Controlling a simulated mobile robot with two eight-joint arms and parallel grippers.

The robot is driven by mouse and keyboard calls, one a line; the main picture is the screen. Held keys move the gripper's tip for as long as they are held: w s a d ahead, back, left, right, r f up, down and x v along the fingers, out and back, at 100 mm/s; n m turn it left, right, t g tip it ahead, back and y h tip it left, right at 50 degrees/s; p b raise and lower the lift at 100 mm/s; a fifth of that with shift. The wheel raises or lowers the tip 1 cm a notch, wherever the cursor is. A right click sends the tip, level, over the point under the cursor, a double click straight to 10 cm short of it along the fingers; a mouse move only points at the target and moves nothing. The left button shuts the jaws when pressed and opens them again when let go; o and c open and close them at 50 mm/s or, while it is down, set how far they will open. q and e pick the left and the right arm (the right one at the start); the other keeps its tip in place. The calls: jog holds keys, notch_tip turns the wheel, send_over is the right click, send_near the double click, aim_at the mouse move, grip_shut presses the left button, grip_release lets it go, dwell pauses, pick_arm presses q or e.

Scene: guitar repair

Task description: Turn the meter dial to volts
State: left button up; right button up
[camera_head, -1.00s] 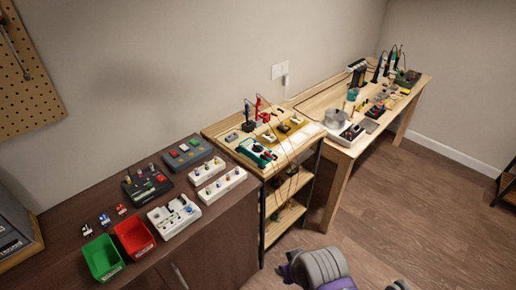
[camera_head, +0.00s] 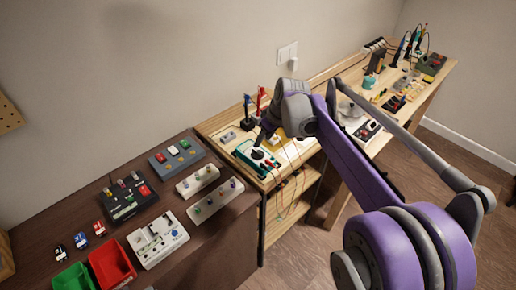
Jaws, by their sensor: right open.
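The meter (camera_head: 246,151) is a small teal-edged device lying on the light wooden shelf-top in the middle of the view. Its dark round dial (camera_head: 257,155) shows on its face, but its pointer and markings are too small to read. My right gripper (camera_head: 263,143) is open and points down just above the meter, close to the dial. I cannot tell whether its fingertips touch the dial. My right arm comes in from the lower right and hides part of the shelf-top behind the gripper. My left gripper is out of view.
A dark bench at left holds switch boxes (camera_head: 128,199) and a red bin (camera_head: 112,264). A cluttered workbench (camera_head: 436,92) stands at the far right.

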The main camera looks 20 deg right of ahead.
aim_at(256, 151)
jog(key=x, duration=0.7)
jog(key=shift+w+f, duration=0.15)
jog(key=shift+f, duration=0.15)
grip_shut()
